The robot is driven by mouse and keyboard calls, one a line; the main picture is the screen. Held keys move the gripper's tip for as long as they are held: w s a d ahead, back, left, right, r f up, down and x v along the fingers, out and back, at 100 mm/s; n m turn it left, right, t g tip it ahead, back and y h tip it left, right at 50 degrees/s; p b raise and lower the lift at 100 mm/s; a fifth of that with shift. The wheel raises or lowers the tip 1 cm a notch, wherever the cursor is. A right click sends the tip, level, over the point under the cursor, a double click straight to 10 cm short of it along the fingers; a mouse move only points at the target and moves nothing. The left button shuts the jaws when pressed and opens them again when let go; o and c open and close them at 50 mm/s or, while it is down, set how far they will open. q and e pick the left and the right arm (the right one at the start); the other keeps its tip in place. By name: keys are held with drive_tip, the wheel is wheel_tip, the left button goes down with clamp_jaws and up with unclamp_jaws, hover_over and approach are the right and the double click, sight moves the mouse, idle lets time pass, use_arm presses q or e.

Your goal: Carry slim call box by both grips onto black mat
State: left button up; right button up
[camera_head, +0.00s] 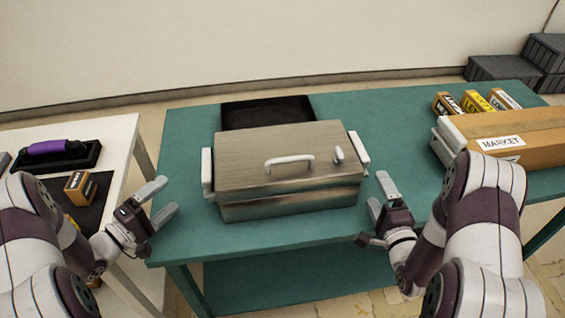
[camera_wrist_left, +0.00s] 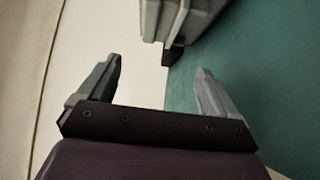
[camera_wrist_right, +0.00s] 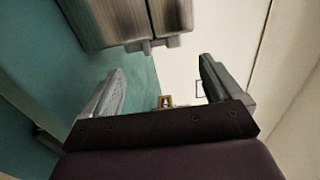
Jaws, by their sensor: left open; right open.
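A brownish metallic box (camera_head: 285,172), the likely call box, stands on the green table with a white handle on its lid. A pale grip (camera_head: 207,170) is on its left side and another (camera_head: 359,149) on its right. A black mat-like rectangle (camera_head: 265,112) lies directly behind it, partly hidden. My left gripper (camera_head: 160,200) is open and empty, left of the box and apart from it. My right gripper (camera_head: 378,192) is open and empty, right and front of the box. The box's ends show in the left wrist view (camera_wrist_left: 190,18) and right wrist view (camera_wrist_right: 125,20).
A long cardboard box labelled MARKET (camera_head: 520,138) lies on the right of the green table (camera_head: 400,115), with several small boxes behind it. A white table (camera_head: 115,140) at left holds a black block with a purple handle (camera_head: 55,150) and a small box (camera_head: 80,188).

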sight(362, 158)
use_arm(q)
drive_tip(key=shift+s+a+r, duration=0.15)
drive_tip(key=shift+s+r, duration=0.05)
drive_tip(key=shift+s, duration=0.1)
use_arm(e)
drive_tip(key=shift+s+a+r, duration=0.15)
drive_tip(key=shift+s+r, duration=0.15)
drive_tip(key=shift+s, duration=0.05)
use_arm(q)
drive_tip(key=x, duration=1.3)
use_arm(e)
drive_tip(key=w, duration=1.2)
drive_tip(key=shift+w+a+f, duration=0.1)
drive_tip(key=shift+w+a, duration=0.3)
use_arm(q)
clamp_jaws()
use_arm(e)
clamp_jaws()
